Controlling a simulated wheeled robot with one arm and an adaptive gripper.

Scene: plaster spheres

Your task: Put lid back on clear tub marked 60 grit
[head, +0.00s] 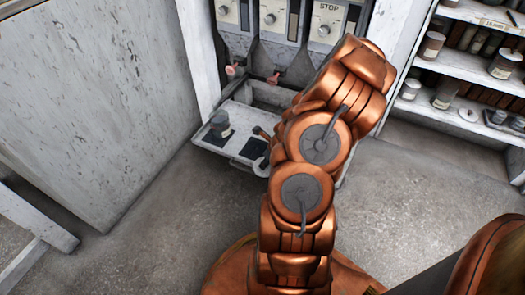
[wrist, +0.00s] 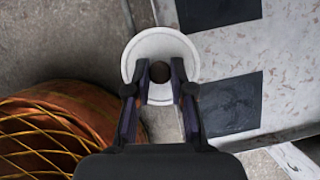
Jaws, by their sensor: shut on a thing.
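A white round lid (wrist: 150,42) with a dark knob shows in the wrist view. My gripper (wrist: 160,80) is shut on the lid, with a finger on each side of the knob. The lid overlaps the edge of a white worn shelf (wrist: 225,55) with dark squares; I cannot tell its height. In the head view, a small greyish tub (head: 220,124) stands upright on the left of this shelf (head: 212,140). Its marking is too small to read. In the head view my own arm hides the gripper and most of the lid.
A dark square (head: 253,148) and a small brown-ended tool (head: 261,132) lie right of the tub. Panels with knobs (head: 275,20) rise behind. A shelving unit (head: 470,60) with jars stands at right, a grey wall panel (head: 90,100) at left. The floor in front is clear.

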